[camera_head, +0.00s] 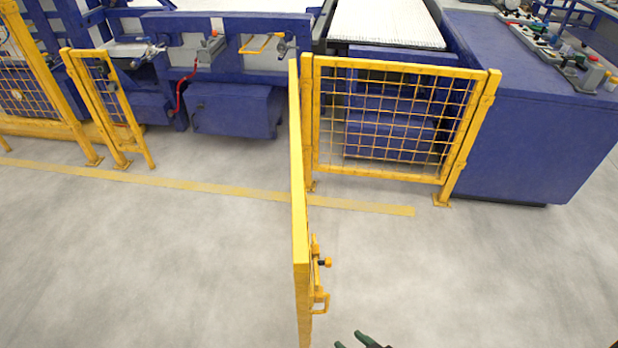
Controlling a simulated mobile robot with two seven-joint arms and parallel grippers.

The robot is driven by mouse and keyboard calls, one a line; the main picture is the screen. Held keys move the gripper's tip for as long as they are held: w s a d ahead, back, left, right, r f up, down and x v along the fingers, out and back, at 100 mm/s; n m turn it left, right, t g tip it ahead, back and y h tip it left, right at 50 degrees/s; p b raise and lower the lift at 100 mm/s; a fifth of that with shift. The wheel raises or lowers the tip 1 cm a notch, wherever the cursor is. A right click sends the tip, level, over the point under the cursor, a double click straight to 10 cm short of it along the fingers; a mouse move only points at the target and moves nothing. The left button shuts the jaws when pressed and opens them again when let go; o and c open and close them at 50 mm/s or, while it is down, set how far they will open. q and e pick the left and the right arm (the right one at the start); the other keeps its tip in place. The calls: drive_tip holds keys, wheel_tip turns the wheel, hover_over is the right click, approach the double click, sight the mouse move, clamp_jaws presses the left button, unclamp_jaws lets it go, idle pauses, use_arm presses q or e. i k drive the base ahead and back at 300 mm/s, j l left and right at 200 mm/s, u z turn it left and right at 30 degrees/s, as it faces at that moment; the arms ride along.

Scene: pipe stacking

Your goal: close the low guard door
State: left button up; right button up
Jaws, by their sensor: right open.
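The low guard door (299,200) is a yellow-framed gate. It stands open, swung out toward me and seen nearly edge-on in the middle of the head view. Its far end meets the post beside the fixed mesh panel. A latch (321,262) and a yellow handle (321,303) sit on the right face of its near end. My right gripper (358,342) shows only as dark green fingertips at the bottom edge, to the right of the handle and apart from it. The fingers are open. My left gripper is not in view.
A yellow mesh fence panel (395,118) stands right of the door's hinge side. A narrow yellow fence section (108,105) stands at the left, with a gap between. Blue machines (235,110) lie behind. A yellow floor line (210,188) crosses the clear grey floor.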

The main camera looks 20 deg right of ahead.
sight(303, 252)
drive_tip(key=l+u, duration=0.15)
drive_tip(key=l, duration=1.55)
drive_tip(key=k+l+u, duration=0.15)
drive_tip(key=l+u, duration=0.1)
drive_tip(key=l, duration=0.2)
drive_tip(key=k, duration=0.05)
